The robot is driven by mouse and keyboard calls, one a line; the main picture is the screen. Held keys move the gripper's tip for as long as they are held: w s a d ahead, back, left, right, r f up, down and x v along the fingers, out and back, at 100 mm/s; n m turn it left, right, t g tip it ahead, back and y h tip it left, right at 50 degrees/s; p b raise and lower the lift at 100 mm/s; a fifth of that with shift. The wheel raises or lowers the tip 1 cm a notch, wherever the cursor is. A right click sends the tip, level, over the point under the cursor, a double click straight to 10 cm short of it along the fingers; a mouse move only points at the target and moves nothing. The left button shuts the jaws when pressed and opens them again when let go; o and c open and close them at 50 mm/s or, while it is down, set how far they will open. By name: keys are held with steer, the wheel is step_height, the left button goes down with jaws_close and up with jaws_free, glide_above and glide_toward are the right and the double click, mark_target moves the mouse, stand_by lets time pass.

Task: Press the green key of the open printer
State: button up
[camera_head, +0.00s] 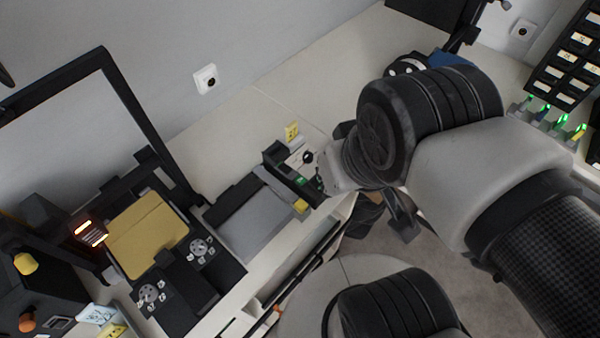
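An open-frame printer (109,70) with a black upright frame and a gold-coloured bed (148,233) stands at the left of the bench. A small lit orange display (90,233) shows at its left side. A small green key-like patch (301,181) shows near the middle of the view, on a small dark and light unit right of a grey flat panel. I cannot tell for sure which device it belongs to. My gripper (322,174) is just right of this patch, mostly hidden by my wrist. Its fingertips are not clear, and I cannot tell whether it touches anything.
A yellow knob (26,263) and an orange knob (27,322) are on a dark unit at lower left. A rack of labelled drawers (570,60) stands at upper right, above green-lit slots (545,118). Bare pale bench (270,105) lies behind the grey panel (255,220).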

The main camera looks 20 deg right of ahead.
jaws_close()
stand_by(1.0)
steer(key=shift+w, duration=0.1)
